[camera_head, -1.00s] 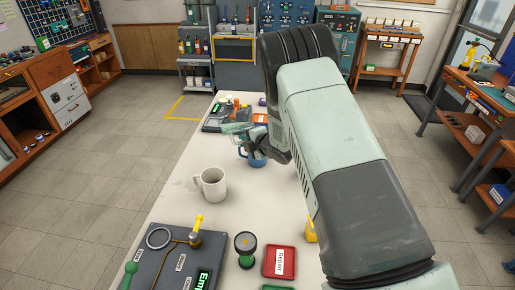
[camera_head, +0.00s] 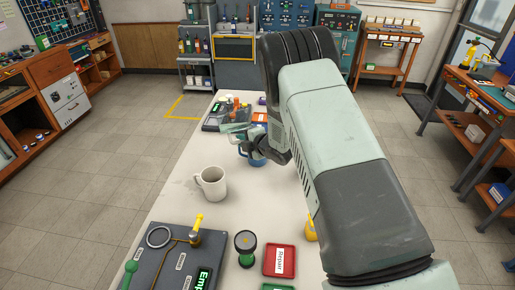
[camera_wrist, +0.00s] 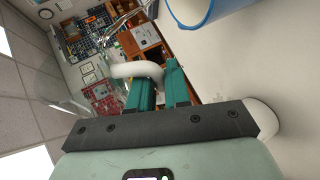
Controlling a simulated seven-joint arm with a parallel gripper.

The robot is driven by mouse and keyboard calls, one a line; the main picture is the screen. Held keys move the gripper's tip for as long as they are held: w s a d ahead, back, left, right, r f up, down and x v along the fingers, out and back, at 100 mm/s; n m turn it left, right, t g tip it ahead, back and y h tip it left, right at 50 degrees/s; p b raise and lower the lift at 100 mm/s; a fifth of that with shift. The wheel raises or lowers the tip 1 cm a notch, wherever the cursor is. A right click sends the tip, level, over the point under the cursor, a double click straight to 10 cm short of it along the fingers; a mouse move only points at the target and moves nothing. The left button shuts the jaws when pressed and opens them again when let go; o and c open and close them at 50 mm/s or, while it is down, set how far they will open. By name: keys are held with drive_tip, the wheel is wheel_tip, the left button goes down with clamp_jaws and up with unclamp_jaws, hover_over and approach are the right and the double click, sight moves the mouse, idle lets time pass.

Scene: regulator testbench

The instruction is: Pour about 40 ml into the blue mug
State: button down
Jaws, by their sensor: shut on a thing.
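The blue mug (camera_head: 255,159) stands on the bench beyond the white mug, partly hidden by my gripper and arm. Its blue rim shows at the top of the wrist view (camera_wrist: 205,12). My gripper (camera_wrist: 155,82) has its teal fingers shut on the pale curved handle (camera_wrist: 137,70) of a clear vessel. That clear vessel (camera_head: 235,128) shows faintly in the head view, just above and left of the blue mug, and looks tilted. I cannot make out its liquid level or any stream. The mug's inside is hidden.
A white mug (camera_head: 210,183) stands nearer on the bench (camera_head: 180,205). More gear sits at the far end.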

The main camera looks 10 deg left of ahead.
drive_tip(key=shift+r+n+h, duration=0.1)
drive_tip(key=shift+n+h, duration=0.4)
drive_tip(key=shift+w+d+r+n+t+h, duration=0.15)
drive_tip(key=shift+w+d+r+n+h, duration=0.05)
drive_tip(key=shift+d+n+h, duration=0.2)
drive_tip(key=shift+w+d+r+n+t+h, duration=0.2)
drive_tip(key=shift+d+n+h, duration=0.1)
drive_tip(key=shift+d+h, duration=0.1)
drive_tip(key=shift+w+d+r+n+t+h+b, duration=0.15)
drive_tip(key=shift+n+t+h+b, duration=0.75)
drive_tip(key=shift+n+h, duration=0.85)
drive_tip(key=shift+w+d+r+n+t+h+b, duration=0.15)
drive_tip(key=shift+n+t+h+b, duration=0.65)
drive_tip(key=shift+n+h, duration=0.9)
drive_tip(key=shift+a, duration=0.1)
drive_tip(key=shift+r, duration=0.1)
